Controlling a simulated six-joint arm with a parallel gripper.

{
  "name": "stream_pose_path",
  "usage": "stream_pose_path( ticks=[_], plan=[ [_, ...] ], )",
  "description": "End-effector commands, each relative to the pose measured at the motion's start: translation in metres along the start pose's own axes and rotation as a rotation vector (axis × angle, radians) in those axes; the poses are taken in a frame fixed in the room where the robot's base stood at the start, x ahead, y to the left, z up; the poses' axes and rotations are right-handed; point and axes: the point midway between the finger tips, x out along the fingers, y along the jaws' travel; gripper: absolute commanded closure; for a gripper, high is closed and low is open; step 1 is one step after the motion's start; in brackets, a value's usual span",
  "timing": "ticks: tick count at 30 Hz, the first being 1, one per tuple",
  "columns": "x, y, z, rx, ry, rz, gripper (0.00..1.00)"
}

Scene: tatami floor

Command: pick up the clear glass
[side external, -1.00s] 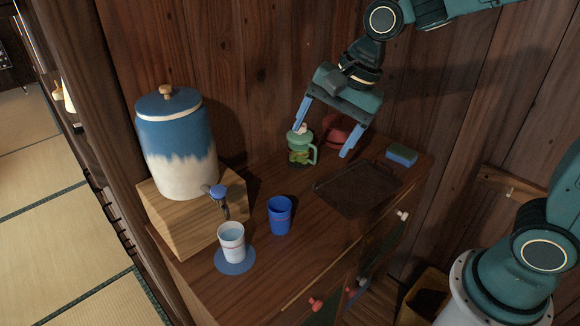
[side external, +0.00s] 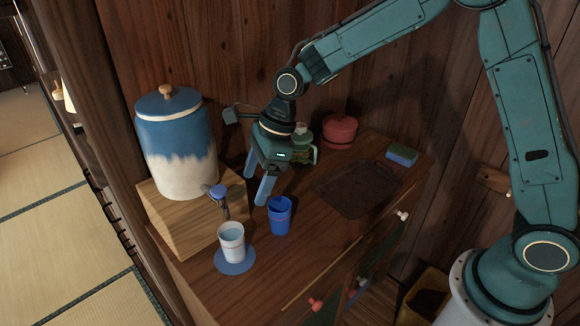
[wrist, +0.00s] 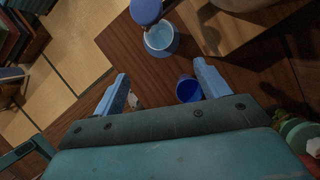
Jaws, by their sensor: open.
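A pale, whitish glass (side external: 231,244) with a reddish band and light blue inside stands upright on a round blue coaster (side external: 233,267), below the tap. It also shows in the wrist view (wrist: 161,40), beyond and between the fingertips. My gripper (side external: 254,190) is open and empty, above the cabinet top, behind and a little right of the glass and apart from it. In the wrist view my gripper (wrist: 160,71) has its two blue fingers spread wide. A blue cup (side external: 280,218) stands to the right of the glass, close to my right finger in the picture.
A blue-and-white dispenser (side external: 178,150) with a blue-handled tap (side external: 217,191) stands on a wooden block at left. A green jar (side external: 302,150), a red lidded pot (side external: 340,131), a dark tray (side external: 355,190) and a sponge (side external: 402,155) lie behind and right.

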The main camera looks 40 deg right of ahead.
Motion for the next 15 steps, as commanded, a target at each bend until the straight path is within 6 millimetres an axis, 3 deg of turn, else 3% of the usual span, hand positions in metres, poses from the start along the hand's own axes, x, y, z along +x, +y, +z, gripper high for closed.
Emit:
stream_pose_path(
  ticks=[8, 15],
  plan=[
    [0.013, 0.000, 0.000, -0.001, 0.001, 0.003, 0.25],
    [0.046, 0.001, -0.001, -0.001, 0.003, 0.003, 0.25]
  ],
)
